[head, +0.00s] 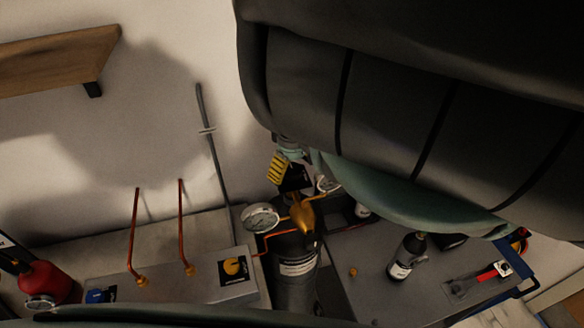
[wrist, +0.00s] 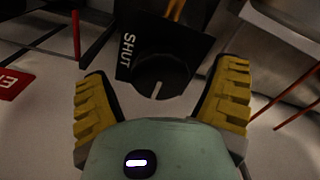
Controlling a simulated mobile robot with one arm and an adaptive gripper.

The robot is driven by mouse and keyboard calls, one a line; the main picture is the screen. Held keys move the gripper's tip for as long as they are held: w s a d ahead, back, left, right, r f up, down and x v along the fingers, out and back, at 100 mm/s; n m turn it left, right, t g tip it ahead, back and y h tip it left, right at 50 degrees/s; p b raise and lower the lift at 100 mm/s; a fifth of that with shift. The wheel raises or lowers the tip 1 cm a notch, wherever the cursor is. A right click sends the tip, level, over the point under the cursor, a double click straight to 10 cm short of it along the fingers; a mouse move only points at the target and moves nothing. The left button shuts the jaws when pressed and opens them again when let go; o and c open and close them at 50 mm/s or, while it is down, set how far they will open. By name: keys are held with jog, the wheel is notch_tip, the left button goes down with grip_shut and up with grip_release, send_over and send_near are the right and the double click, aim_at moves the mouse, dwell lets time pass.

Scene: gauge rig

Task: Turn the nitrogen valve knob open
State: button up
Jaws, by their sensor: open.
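The valve knob (wrist: 160,76) is black and round with a white pointer line, in the middle of the wrist view. It is on a dark plate (wrist: 172,46) with the white word SHUT on its left side; the pointer does not point at that word. My gripper (wrist: 163,74) is open, one yellow ribbed finger on each side of the knob in the picture, with gaps to both. I cannot tell how deep the fingers reach. In the head view my gripper (head: 279,169) is partly hidden by my arm, beside the dark plate (head: 295,179); the knob is hidden there.
A dark gas cylinder (head: 296,284) with a brass regulator (head: 302,213) and a round gauge (head: 260,218) stands below my gripper. A bench (head: 365,292) with a bottle (head: 406,257) is right.

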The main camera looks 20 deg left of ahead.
aim_at(293, 168)
notch_tip(293, 168, up, 5)
jog(key=shift+d+r, duration=0.1)
jog(key=shift+r, duration=1.1)
